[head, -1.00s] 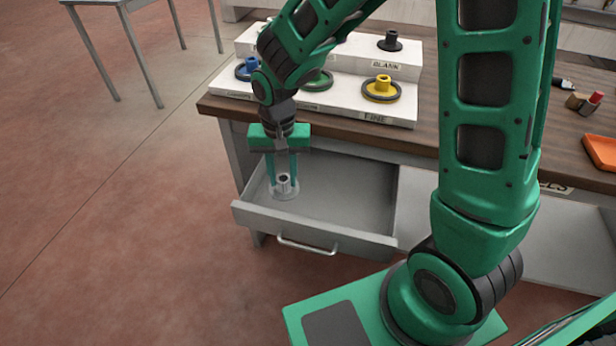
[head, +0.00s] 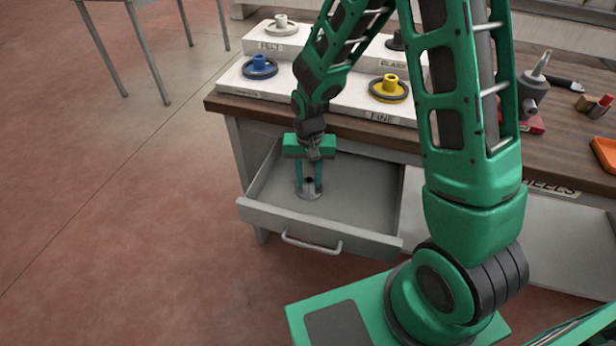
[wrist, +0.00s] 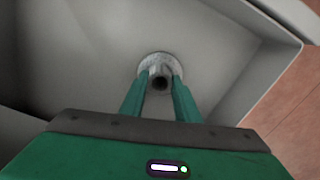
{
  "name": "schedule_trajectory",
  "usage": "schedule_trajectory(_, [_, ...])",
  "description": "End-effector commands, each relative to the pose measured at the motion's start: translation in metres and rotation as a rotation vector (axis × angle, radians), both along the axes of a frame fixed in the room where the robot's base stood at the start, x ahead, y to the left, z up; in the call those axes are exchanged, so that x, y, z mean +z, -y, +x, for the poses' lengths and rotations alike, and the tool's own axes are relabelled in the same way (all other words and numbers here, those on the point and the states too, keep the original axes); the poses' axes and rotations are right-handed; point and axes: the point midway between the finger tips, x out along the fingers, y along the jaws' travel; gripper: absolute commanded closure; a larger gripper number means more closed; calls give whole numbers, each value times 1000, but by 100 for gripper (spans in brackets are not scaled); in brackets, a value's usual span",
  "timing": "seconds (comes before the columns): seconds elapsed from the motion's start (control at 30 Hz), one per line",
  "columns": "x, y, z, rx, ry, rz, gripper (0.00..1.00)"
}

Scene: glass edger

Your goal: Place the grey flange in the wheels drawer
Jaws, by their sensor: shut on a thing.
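The grey flange (head: 308,193) is a round disc with a short upright hub, inside the open drawer. It also shows in the wrist view (wrist: 160,62). My gripper (head: 308,184) points down into the drawer with its fingers shut on the flange's hub, as the wrist view (wrist: 160,84) shows. The drawer (head: 355,200) is grey, pulled out under the workbench, and otherwise empty. The flange is low over the drawer floor, towards the left side. I cannot tell whether it touches the floor. A label ending in "EELS" (head: 552,188) is on the bench edge to the right, partly hidden by my arm.
A white stepped stand (head: 345,95) on the bench holds a blue wheel (head: 260,67), a yellow wheel (head: 390,87) and a pale grey wheel (head: 281,25).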

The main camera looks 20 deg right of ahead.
Motion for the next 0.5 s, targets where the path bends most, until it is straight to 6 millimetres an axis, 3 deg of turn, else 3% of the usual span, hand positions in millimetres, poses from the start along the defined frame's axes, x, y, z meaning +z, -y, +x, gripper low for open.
schedule_trajectory(0.27, [-2,0,0,0,1,0,100])
schedule_trajectory(0.3, [-2,0,0,0,1,0,64])
schedule_trajectory(0.33, [-2,0,0,0,1,0,57])
schedule_trajectory(0.37, [-2,0,0,0,1,0,53])
schedule_trajectory(0.5, [-1,0,0,0,1,0,53])
